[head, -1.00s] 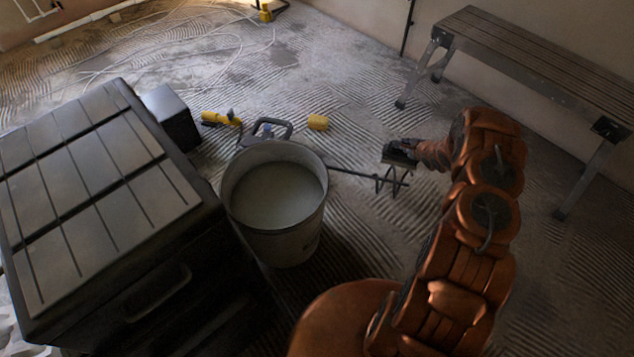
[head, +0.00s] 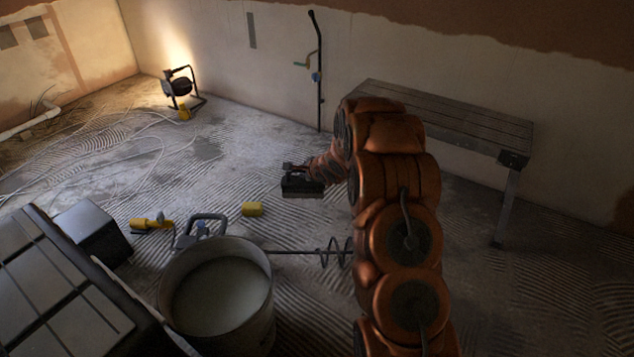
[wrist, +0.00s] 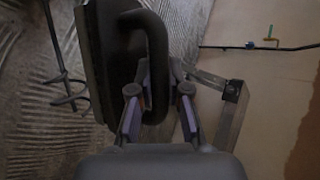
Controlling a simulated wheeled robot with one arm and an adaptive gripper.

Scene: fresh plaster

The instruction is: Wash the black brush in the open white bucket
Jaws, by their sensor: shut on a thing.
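The black brush (wrist: 97,60), a dark block with a curved handle, is in my gripper (wrist: 158,94). The fingers close on the handle in the wrist view. In the head view the brush (head: 302,188) hangs in front of the orange arm, apart from the bucket and beyond it to the right. The open white bucket (head: 262,318) stands at the bottom left of the head view, upright, with pale, cloudy liquid inside. The brush's underside is hidden.
A mixer with a blue-grey handle (head: 207,228) lies behind the bucket, its paddle (head: 335,252) reaching right. Yellow pieces (head: 252,209) lie nearby. A bench (head: 440,118) stands by the wall.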

